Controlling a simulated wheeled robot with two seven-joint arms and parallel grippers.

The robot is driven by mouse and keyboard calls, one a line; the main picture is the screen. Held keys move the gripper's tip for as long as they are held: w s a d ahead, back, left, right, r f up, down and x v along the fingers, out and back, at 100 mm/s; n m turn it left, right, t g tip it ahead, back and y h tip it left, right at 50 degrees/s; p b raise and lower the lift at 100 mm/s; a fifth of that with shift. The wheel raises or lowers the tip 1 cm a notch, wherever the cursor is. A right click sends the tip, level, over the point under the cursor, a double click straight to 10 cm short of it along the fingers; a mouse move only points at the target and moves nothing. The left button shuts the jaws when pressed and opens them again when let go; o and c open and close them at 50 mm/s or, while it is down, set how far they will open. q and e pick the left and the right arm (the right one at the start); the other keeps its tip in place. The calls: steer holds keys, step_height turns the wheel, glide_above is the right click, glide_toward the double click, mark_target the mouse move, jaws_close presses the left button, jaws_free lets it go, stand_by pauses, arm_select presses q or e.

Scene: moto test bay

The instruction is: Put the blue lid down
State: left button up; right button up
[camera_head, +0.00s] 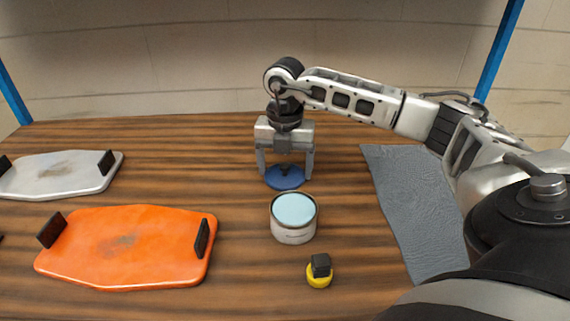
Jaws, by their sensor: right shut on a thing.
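The blue lid (285,179) is a round dark blue disc with a dark knob on top. It is behind the open-topped can in the head view, at or just above the wooden table; I cannot tell if it touches the wood. My right gripper (285,170) points down over the lid and is shut on its knob, which the fingers partly surround. My left gripper is not in view.
A can with pale blue contents (294,215) stands in front of the lid. A yellow and black object (319,270) is nearer. An orange tray (130,245) and a white tray (55,175) lie left. A grey mat (415,205) lies right. Wood left of the lid is clear.

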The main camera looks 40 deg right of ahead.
mark_target(285, 163)
steer(key=shift+f, duration=0.15)
steer(key=o, duration=0.9)
step_height(285, 163, up, 12)
steer(key=shift+r+p, duration=0.25)
steer(key=shift+p, duration=0.35)
